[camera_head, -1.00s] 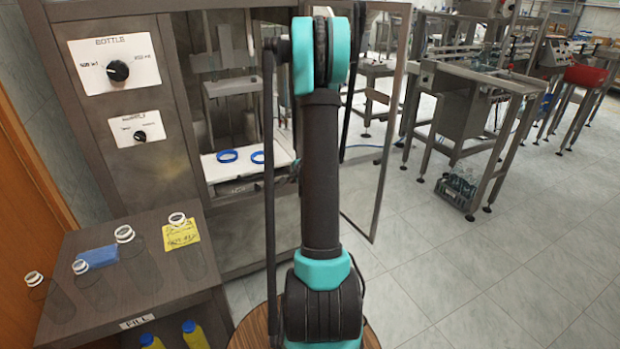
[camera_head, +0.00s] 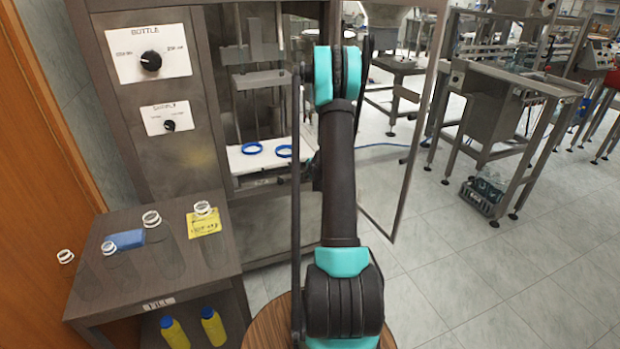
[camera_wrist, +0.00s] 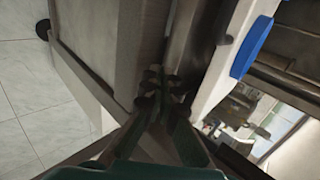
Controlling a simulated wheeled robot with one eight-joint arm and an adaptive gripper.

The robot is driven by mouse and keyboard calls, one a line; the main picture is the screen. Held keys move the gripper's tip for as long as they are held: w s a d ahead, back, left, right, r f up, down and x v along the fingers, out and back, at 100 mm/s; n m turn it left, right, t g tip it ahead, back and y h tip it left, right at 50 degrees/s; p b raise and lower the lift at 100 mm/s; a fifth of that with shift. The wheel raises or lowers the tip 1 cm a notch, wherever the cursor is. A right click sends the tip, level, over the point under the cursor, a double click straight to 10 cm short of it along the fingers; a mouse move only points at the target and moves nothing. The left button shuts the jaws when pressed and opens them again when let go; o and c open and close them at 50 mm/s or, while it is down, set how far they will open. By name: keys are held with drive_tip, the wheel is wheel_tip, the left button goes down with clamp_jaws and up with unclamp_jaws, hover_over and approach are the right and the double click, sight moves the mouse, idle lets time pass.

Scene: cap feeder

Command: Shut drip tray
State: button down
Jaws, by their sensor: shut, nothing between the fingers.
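A white tray (camera_head: 240,164), which looks like the drip tray, sits low in the open bay of the metal machine. Two blue rings (camera_head: 251,148) lie on it. My arm hides its right end, so I cannot tell how far it stands out. In the wrist view a white edge (camera_wrist: 217,84) with a blue ring (camera_wrist: 251,47) shows at the right. My gripper (camera_wrist: 160,82) is shut and empty, close to metal parts and left of that white edge. I cannot tell whether it touches them.
The machine's framed door (camera_head: 418,130) stands open at the right of the bay.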

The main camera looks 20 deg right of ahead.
sight(300, 169)
drive_tip(key=shift+w, duration=0.4)
drive_tip(key=w, duration=0.4)
drive_tip(key=shift+w, duration=0.35)
